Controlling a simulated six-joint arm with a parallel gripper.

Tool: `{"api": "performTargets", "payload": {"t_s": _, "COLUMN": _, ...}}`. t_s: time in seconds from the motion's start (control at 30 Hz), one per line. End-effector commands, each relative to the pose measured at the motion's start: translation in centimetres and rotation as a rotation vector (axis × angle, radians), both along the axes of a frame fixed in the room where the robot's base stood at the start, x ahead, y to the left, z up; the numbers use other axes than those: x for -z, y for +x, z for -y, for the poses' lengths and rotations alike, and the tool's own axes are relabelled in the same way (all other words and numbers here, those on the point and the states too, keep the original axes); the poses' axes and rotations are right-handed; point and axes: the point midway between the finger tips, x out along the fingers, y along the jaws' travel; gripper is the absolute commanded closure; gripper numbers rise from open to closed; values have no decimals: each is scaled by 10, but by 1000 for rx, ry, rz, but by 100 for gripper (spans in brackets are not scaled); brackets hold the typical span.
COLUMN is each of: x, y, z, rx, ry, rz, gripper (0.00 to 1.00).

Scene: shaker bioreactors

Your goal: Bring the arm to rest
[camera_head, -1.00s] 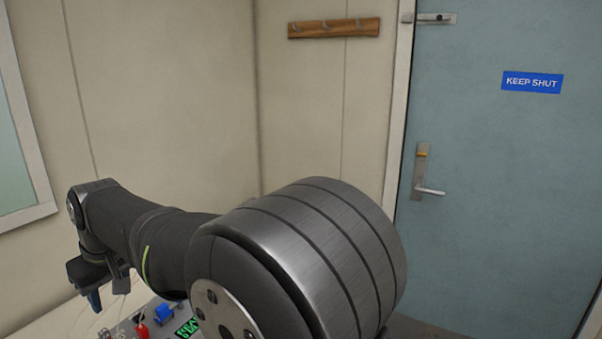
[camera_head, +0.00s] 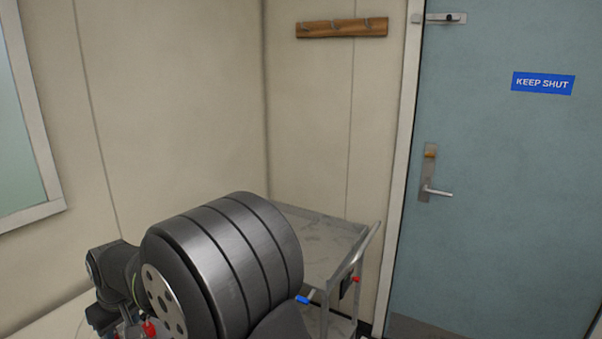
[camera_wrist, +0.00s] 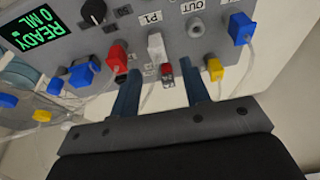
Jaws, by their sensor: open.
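My arm shows large in the head view, its thick grey joint in front and its far end low at the left. The fingers point toward a grey instrument panel (camera_wrist: 178,22) with a green "READY 0 ML" display (camera_wrist: 38,30). I cannot tell whether the fingertips touch the panel. In the head view the fingertips are hidden or too small to make out.
The panel carries a red connector (camera_wrist: 117,57), a blue connector (camera_wrist: 241,28), a yellow connector (camera_wrist: 214,70) and thin tubes. A metal cart (camera_head: 318,238) stands in the corner. A closed door (camera_head: 500,170) is at the right, with a hook rail (camera_head: 342,28) beside it.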

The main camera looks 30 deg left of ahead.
Motion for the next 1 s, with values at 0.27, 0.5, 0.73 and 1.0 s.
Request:
{"api": "performTargets", "payload": {"t_s": 0.27, "x": -23, "y": 0, "z": 0, "rx": 0, "ry": -2, "rz": -1, "gripper": 58}}
{"api": "performTargets", "payload": {"t_s": 0.5, "x": -24, "y": 0, "z": 0, "rx": 0, "ry": -2, "rz": -1, "gripper": 58}}
{"api": "performTargets", "payload": {"t_s": 0.73, "x": -24, "y": 0, "z": 0, "rx": 0, "ry": -2, "rz": -1, "gripper": 22}}
{"api": "performTargets", "payload": {"t_s": 1.0, "x": -36, "y": -4, "z": 4, "rx": -11, "ry": -13, "rz": 34, "gripper": 0}}
